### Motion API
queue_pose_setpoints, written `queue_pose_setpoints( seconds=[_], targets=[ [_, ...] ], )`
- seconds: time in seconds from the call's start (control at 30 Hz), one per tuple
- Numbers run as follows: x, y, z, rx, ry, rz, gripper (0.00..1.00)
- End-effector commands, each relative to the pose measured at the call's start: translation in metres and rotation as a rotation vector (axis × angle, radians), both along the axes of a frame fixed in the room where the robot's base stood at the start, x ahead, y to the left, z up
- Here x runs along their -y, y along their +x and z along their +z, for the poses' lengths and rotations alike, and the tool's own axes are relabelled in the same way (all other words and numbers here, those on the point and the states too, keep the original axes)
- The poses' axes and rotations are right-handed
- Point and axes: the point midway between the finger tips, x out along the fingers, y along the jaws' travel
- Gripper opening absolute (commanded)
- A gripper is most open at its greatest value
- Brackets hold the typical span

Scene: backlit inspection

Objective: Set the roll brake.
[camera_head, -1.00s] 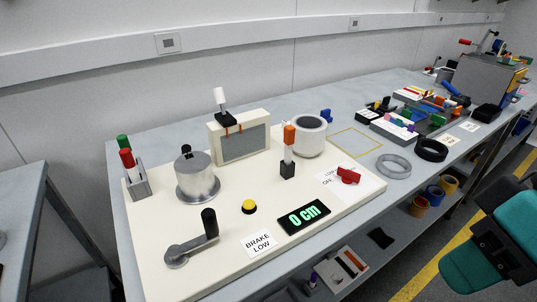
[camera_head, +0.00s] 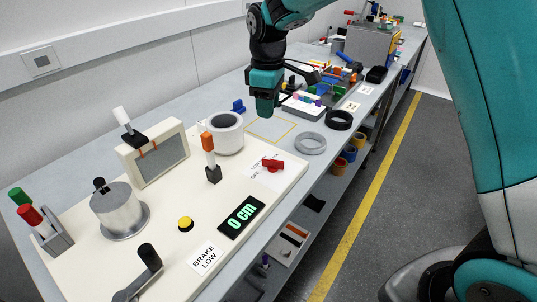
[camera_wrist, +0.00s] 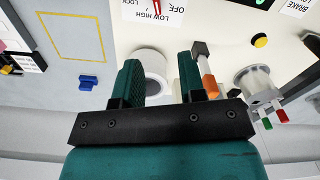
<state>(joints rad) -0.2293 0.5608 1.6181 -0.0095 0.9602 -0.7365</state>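The cream board (camera_head: 85,265) carries a red knob (camera_head: 272,164) on a label; in the wrist view the label reads OFF, LOW, HIGH and LOCK. A BRAKE LOW card (camera_head: 204,258) lies near the front edge. A white roll (camera_head: 225,133) stands behind the knob and shows between my fingers in the wrist view (camera_wrist: 151,66). An orange-handled lever (camera_head: 209,150) stands beside the roll. My gripper (camera_head: 265,108) hangs above the bench behind the knob, apart from everything. In the wrist view its fingers (camera_wrist: 160,62) are spread and empty.
Grey (camera_head: 310,143) and black (camera_head: 339,120) rings lie right. The yellow-outlined square is clear.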

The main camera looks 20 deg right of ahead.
Motion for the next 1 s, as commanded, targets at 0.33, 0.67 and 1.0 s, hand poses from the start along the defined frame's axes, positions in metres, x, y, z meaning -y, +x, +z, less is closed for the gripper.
queue_pose_setpoints(
  seconds=[0.33, 0.67, 1.0],
  targets=[
    [0.004, 0.005, -0.049, -0.008, -0.008, 0.005, 0.37],
    [0.004, 0.004, -0.124, -0.006, -0.008, 0.004, 0.37],
    [0.004, 0.005, -0.172, -0.003, -0.006, 0.004, 0.37]
  ],
)
